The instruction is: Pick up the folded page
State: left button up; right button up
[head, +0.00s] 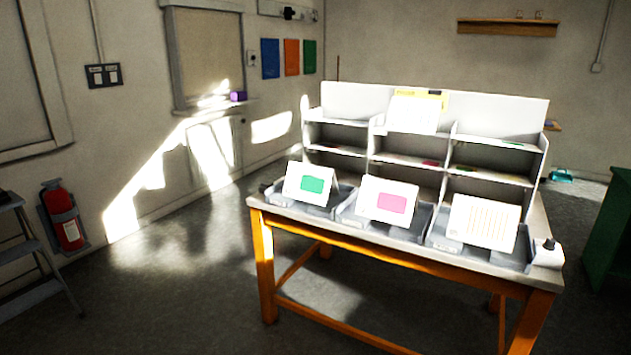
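Three white folded pages stand tilted like tents in grey trays on a table. The left page (309,184) has a green patch. The middle page (388,201) has a pink patch. The right page (482,222) has faint reddish lines in a grid. Another white sheet (414,112) with a yellow top edge leans against the upper part of the shelf unit behind them. Which page the task means cannot be told from this view. Neither of my grippers is in view.
The table (400,263) has an orange wooden frame. A grey shelf unit (345,100) stands at its back. A small white box with a dark knob (547,254) sits at the right corner. A stepladder (35,262) and fire extinguisher (66,218) stand left. The floor before the table is clear.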

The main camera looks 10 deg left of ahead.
aim_at(488, 223)
jog(key=i+j+z, duration=0.25)
jog(key=i+j, duration=0.25)
jog(key=i, duration=0.3)
jog(key=i+j+z, duration=0.25)
jog(key=i+j, duration=0.4)
jog(key=i, duration=0.1)
